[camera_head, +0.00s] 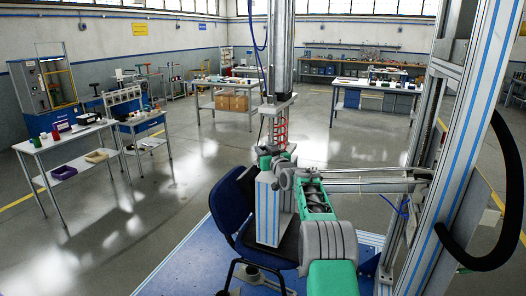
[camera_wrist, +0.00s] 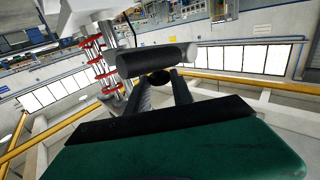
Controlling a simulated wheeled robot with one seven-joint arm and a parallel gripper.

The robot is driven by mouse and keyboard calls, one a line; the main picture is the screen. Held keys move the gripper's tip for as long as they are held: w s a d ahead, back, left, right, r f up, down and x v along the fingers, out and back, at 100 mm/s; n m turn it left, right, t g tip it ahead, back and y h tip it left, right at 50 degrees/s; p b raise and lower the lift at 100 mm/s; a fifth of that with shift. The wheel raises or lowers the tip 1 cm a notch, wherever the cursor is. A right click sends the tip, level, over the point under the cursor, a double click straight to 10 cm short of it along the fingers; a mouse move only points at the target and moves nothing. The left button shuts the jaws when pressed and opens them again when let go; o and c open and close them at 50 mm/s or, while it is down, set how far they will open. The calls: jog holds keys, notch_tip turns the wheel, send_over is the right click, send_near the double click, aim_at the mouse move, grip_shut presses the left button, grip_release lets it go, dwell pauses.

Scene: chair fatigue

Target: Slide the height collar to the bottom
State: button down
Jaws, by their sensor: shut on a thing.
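My gripper (camera_wrist: 160,78) shows in the wrist view with its two dark fingers closed at a dark grey, roller-like piece (camera_wrist: 152,58). Whether this piece is the height collar, I cannot tell. In the head view my green and grey arm reaches forward to the test post, and its end is partly hidden by its own links.
A blue chair (camera_head: 229,205) stands on a blue platform (camera_head: 180,268), with a grey block (camera_head: 268,212) over its seat. A horizontal cylinder (camera_head: 370,181) runs to the frame upright (camera_head: 462,150) at right.

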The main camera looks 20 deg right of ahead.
dwell(0.3)
notch_tip(320, 180, down, 6)
jog(key=b, duration=0.7)
jog(key=shift+r, duration=0.25)
jog(key=c, duration=1.2)
grip_release()
jog(key=shift+o, duration=0.4)
jog(key=shift+r, duration=0.15)
